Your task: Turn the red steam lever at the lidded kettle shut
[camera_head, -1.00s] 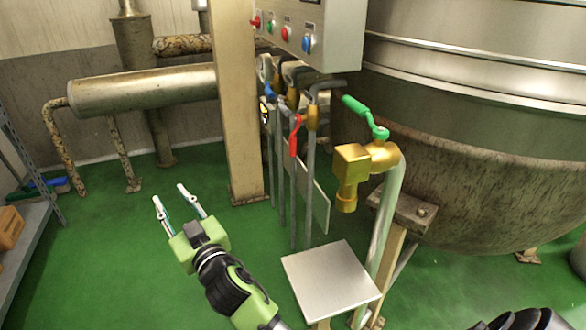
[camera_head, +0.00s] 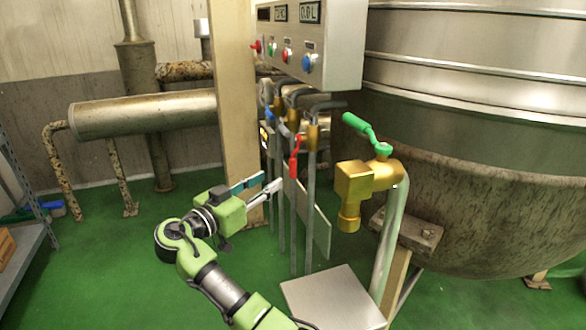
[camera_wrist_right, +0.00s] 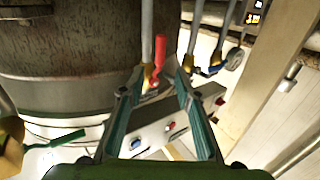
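The red lever (camera_head: 295,157) hangs steeply down beside a brass valve (camera_head: 313,136) on a thin grey pipe, left of the big metal kettle (camera_head: 480,125). The kettle's top is out of the head view, so I cannot see a lid. My right gripper (camera_head: 271,181) is open and empty, its fingers pointing toward the lever from the left and slightly below. In the right wrist view, the red lever (camera_wrist_right: 158,52) shows beyond the gap between the open fingertips (camera_wrist_right: 158,78), with no contact visible. My left gripper is not in view.
A green lever (camera_head: 360,130) tops a brass tap (camera_head: 367,180) to the right. A control box (camera_head: 335,45) hangs above, a beige post (camera_head: 235,100) stands behind, and a metal plate (camera_head: 333,298) lies below.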

